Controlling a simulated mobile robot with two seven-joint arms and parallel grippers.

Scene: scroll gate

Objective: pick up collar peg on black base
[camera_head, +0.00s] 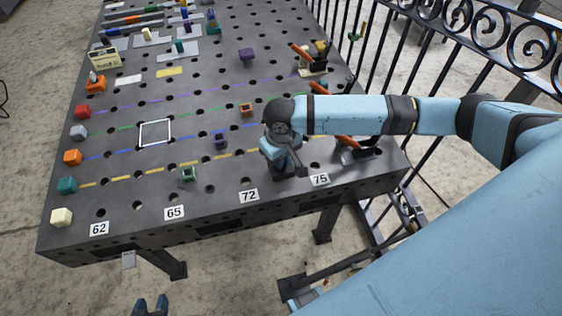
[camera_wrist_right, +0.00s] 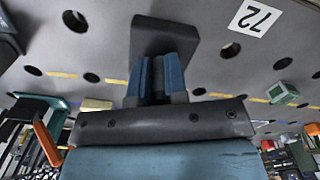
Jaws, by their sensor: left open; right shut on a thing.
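My right gripper (camera_head: 280,160) is over the front right part of the perforated grey table (camera_head: 130,205), near the labels 72 and 75. In the right wrist view its blue fingers (camera_wrist_right: 154,76) are shut on a dark upright peg (camera_wrist_right: 157,78). The peg's black base (camera_wrist_right: 165,34) shows beyond the fingertips. I cannot tell whether the base touches the table. The arm and gripper hide most of this piece in the head view. My left gripper (camera_head: 150,306) is open and empty at the bottom edge, in front of the table.
Orange-handled clamps (camera_head: 355,149) stand to the right, and a black railing (camera_head: 450,60) runs behind that side. Small green (camera_head: 188,174), purple (camera_head: 220,141) and orange (camera_head: 246,109) pieces stand left of the right gripper. Coloured blocks line the left edge. A white square outline (camera_head: 155,145) is empty.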

